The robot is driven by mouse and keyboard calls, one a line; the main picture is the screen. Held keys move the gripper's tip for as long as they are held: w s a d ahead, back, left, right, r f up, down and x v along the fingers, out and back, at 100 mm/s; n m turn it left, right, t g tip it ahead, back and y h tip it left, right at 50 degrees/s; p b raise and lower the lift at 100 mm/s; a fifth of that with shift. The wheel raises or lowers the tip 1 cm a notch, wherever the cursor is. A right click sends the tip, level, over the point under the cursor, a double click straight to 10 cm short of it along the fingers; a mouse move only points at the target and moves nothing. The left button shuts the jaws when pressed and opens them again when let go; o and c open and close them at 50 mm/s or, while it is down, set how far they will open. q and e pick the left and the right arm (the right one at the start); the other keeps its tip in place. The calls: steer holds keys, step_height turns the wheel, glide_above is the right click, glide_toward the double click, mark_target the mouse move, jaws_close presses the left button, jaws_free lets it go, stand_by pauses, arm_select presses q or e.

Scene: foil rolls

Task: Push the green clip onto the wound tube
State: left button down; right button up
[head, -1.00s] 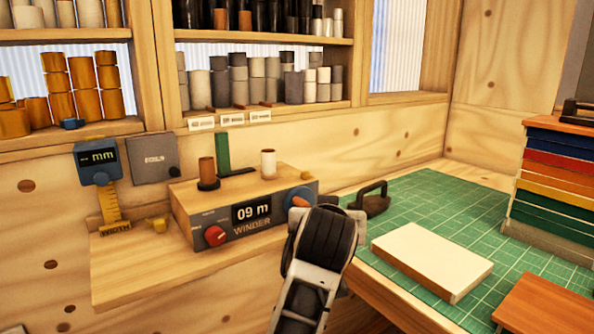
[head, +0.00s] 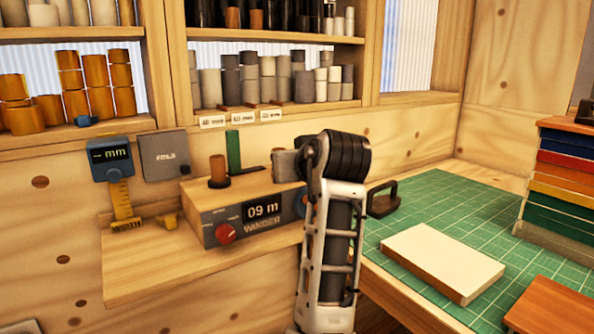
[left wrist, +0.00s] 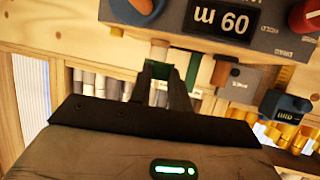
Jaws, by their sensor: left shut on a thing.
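My left gripper (head: 277,166) is at the right end of the winder (head: 262,210), over the spot of the pale tube. My right gripper is out of view.
A brown tube (head: 217,170) stands on the winder's left side. A blue width gauge (head: 111,160) and a grey foils plate (head: 164,154) are on the left. A green mat (head: 440,205) with a white block (head: 442,262) lies right. Shelves of rolls are behind.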

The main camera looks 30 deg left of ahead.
arm_select(q)
steer(key=shift+b+x, duration=0.4)
steer(key=shift+x, duration=0.5)
steer(key=shift+w+a, duration=0.1)
steer(key=shift+a, duration=0.05)
steer(key=shift+w+a+r+p, duration=0.1)
steer(key=shift+w+a+p, duration=0.2)
steer(key=shift+a+p, duration=0.1)
steer(key=shift+w+a+p, duration=0.5)
steer(key=shift+w+a, duration=0.2)
steer(key=shift+a, duration=0.2)
steer(key=shift+w+a, duration=0.15)
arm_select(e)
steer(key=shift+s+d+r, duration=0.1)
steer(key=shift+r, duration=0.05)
arm_select(q)
steer(key=shift+a, duration=0.1)
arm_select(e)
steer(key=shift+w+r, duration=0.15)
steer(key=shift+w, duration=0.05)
arm_select(q)
steer(key=shift+w+a+p, duration=0.2)
steer(key=shift+p, duration=0.2)
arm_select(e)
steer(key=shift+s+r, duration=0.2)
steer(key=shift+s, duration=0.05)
